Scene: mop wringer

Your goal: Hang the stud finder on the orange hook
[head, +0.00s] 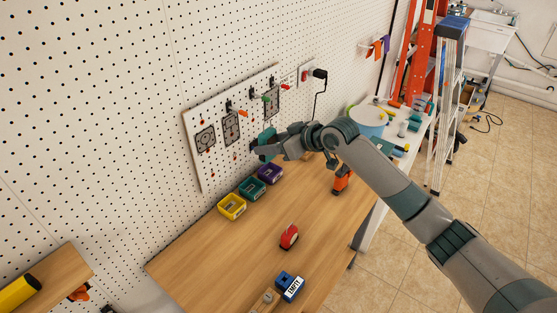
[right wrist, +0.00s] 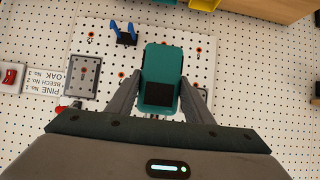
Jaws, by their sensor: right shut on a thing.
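The stud finder (head: 266,142) is a teal block with a dark panel. My right gripper (head: 262,148) is shut on it and holds it up in front of the white panel, above the teal bin. In the right wrist view the stud finder (right wrist: 161,60) sits between the two fingers, its dark panel facing the camera. An orange hook (head: 243,113) sticks out of the panel, up and to the left of the stud finder in the head view. I cannot pick it out surely in the right wrist view. My left gripper is not in view.
Below are yellow (head: 232,207), teal (head: 252,188) and purple (head: 270,173) bins. A red tool (head: 289,237) lies on the wooden bench (head: 225,262). A blue forked holder (right wrist: 124,34) is near the stud finder.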

